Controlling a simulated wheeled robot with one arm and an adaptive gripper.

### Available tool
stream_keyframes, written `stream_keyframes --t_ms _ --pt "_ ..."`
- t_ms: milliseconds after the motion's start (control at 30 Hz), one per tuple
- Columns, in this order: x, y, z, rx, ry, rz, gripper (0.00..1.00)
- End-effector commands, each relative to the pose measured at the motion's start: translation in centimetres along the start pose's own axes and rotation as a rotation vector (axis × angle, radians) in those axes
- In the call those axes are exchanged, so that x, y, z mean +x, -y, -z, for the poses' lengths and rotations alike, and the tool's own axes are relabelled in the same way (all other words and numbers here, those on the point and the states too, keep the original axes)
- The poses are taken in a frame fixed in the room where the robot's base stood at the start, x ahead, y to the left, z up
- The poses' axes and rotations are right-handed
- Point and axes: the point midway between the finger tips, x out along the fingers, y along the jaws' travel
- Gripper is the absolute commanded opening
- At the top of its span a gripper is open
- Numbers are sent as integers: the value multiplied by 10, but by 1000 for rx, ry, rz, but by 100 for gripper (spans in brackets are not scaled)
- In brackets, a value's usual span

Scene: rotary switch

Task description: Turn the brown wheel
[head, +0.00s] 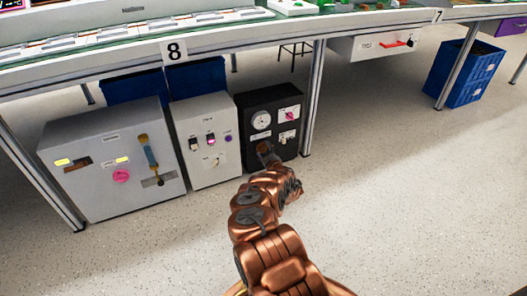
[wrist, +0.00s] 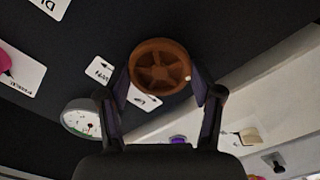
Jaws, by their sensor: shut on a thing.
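The brown wheel (wrist: 160,70) is a round, spoked knob on the front of a black box (head: 258,102). In the wrist view it sits between my two finger pads, one on each side of its rim. My gripper (wrist: 162,92) is shut on the wheel. In the head view my copper-coloured arm reaches to the lower front of the black box, and my gripper (head: 268,155) covers most of the wheel there. A small light spot shows on the wheel's right rim.
The black box also carries a round dial (head: 261,120) and a pink knob (head: 290,116). A white box (head: 215,170) and a larger grey box (head: 90,190) stand to its left under the table (head: 120,62). A table leg (head: 313,95) stands close right.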

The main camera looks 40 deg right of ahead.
Motion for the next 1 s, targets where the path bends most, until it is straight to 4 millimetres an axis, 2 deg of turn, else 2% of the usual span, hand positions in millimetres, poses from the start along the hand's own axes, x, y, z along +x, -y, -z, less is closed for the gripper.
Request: stream_keyframes --t_ms 300,833,867,1000 --pt "0 2 0 -116 0 2 30" --pt "0 1 0 -137 0 2 30" --pt "0 1 0 -137 0 2 67" --pt "0 1 0 -136 0 2 82"
